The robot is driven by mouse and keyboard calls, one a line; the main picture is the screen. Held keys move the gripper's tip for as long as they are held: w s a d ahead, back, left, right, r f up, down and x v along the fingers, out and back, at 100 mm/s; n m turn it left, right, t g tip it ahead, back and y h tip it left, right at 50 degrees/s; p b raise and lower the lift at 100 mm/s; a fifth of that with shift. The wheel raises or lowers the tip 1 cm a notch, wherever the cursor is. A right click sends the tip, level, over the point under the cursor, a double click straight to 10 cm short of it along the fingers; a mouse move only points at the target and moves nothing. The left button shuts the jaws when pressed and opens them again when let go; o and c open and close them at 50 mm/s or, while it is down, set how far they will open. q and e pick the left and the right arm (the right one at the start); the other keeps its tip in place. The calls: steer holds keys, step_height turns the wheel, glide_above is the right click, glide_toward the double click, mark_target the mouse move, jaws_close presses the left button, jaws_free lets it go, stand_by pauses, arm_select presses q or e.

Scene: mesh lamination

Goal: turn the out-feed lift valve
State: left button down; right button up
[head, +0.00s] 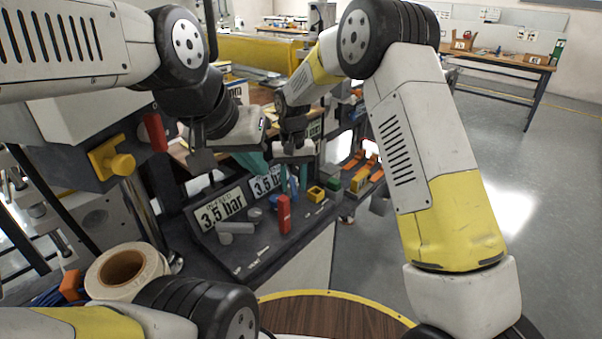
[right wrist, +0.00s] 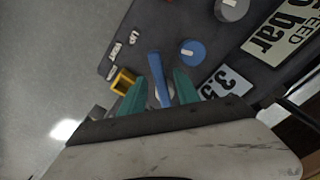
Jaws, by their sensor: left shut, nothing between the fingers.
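The control panel (head: 250,262) stands in the middle of the head view. A blue lever (right wrist: 157,68), which looks like the out-feed lift valve, stands up from it beside a blue round knob (right wrist: 191,51). My right gripper (right wrist: 161,76) is open, with one teal finger on each side of the lever and narrow gaps showing. In the head view, the right gripper is over the panel's far right part, where the blue lever (head: 293,188) partly shows. My left gripper (head: 254,162) is shut and empty, above the pressure displays, left of the right gripper.
A red lever (head: 284,213), a grey handle (head: 236,228) and a yellow-black button (head: 316,193) are on the panel. Two displays read 3.5 bar (head: 222,210). A tape roll (head: 127,268) lies at lower left. Open floor (head: 500,200) is at right.

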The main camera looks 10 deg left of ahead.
steer(key=shift+f, duration=0.25)
steer(key=shift+c, duration=0.5)
jaws_close()
steer(key=shift+r, duration=0.1)
stand_by(0.8)
